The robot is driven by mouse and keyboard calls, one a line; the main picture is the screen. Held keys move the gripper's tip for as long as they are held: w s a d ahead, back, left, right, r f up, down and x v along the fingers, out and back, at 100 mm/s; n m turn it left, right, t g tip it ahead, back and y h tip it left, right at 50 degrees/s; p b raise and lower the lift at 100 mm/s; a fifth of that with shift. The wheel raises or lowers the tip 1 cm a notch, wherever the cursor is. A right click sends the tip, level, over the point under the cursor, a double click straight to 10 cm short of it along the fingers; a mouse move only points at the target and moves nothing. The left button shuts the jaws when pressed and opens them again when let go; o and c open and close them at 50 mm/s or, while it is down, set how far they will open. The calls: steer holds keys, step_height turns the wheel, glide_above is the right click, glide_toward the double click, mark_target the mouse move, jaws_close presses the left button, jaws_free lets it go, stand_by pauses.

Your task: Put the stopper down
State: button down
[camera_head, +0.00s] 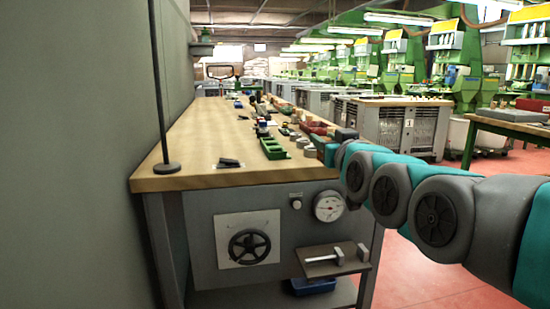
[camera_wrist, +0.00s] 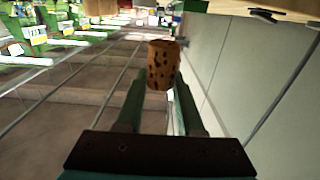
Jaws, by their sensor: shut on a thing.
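A brown, speckled cork stopper (camera_wrist: 162,62) is held between the two green fingers of my gripper (camera_wrist: 160,84) in the wrist view. The fingers are closed on its sides, and its far end sticks out past the fingertips. In the head view my arm comes in from the right and ends over the right side of the wooden workbench (camera_head: 210,178). The gripper's tips and the stopper cannot be made out there.
A green tray (camera_head: 272,149) and grey round pieces (camera_head: 309,151) lie near the arm's end, with clutter farther back. A small black item (camera_head: 229,162) lies near the front. A thin pole (camera_head: 160,90) stands at left. The bench's front left is mostly bare.

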steer(key=w+a, duration=0.3)
steer(key=w+a+f+p, duration=0.1)
steer(key=w+a, duration=0.6)
steer(key=w, duration=0.1)
steer(key=shift+w+a+f+p, duration=0.15)
steer(key=shift+a+f+p, duration=0.1)
steer(key=shift+p, duration=0.15)
steer(key=shift+f, duration=1.75)
steer(key=shift+f, duration=0.15)
steer(key=c, duration=0.5)
jaws_free()
steer(key=shift+c, duration=0.2)
steer(key=shift+r+p, duration=0.25)
steer(key=shift+p, duration=0.1)
steer(key=b+v, duration=0.1)
steer(key=v, duration=1.1)
steer(key=shift+b, duration=0.3)
